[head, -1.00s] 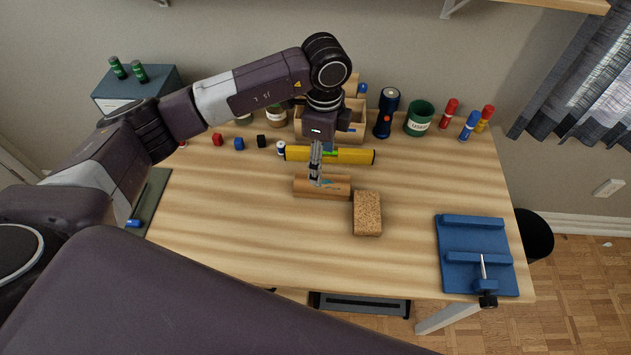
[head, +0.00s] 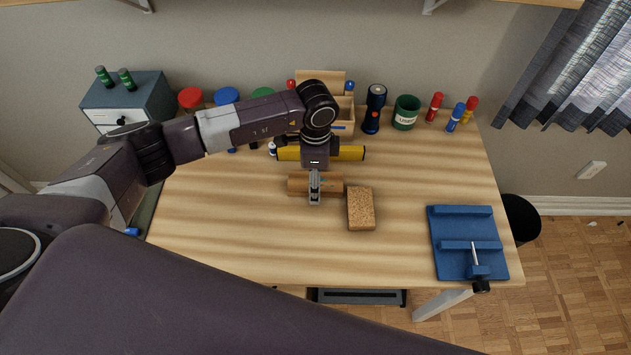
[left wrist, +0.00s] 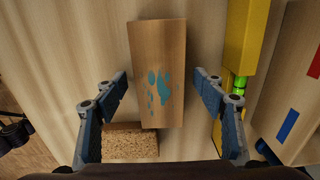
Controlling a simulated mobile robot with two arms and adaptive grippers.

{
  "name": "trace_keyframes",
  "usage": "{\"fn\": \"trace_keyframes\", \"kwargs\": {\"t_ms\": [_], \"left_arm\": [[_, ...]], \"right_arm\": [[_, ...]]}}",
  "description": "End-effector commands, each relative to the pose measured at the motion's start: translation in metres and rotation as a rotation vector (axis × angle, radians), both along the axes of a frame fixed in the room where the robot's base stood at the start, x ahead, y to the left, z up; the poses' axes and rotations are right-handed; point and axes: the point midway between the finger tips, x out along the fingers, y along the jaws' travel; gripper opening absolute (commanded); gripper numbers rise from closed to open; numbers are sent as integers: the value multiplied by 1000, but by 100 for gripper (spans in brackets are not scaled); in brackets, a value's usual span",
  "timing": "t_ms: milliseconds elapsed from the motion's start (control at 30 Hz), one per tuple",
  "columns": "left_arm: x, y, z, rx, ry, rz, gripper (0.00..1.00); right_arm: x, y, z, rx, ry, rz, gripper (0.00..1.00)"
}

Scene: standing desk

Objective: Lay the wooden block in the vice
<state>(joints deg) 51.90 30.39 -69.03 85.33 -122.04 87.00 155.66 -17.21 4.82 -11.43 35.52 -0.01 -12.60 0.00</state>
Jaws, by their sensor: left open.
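The wooden block (head: 329,187) lies on the desk in front of the yellow spirit level. In the left wrist view the block (left wrist: 158,65) has teal stains on its top face. My left gripper (head: 314,200) is over the block, its fingers open. In the left wrist view the left gripper (left wrist: 160,85) has one finger on each side of the block, with gaps to both sides; I cannot tell how far below the fingertips the block lies. The blue vice (head: 468,262) is at the desk's right front, with nothing between its jaws. My right gripper is out of view.
A cork block (head: 361,209) lies just right of the wooden block. The yellow level (head: 352,153) is close behind. A flashlight (head: 374,110), green cup (head: 405,113) and markers (head: 457,116) stand along the back. The desk between the cork block and vice is clear.

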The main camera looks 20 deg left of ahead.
Motion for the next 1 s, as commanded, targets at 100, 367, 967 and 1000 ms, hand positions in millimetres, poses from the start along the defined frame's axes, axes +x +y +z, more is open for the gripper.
{"fn": "trace_keyframes", "kwargs": {"t_ms": [100, 367, 967, 1000], "left_arm": [[0, 0, 0, 0, 0, 0, 64], [0, 0, 0, -1, 0, -1, 40], [1, -1, 7, -2, -3, -1, 11], [2, -1, 11, -3, -4, -1, 11]], "right_arm": [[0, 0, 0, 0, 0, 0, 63], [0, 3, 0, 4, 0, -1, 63], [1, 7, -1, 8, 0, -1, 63], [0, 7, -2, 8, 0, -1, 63]]}}
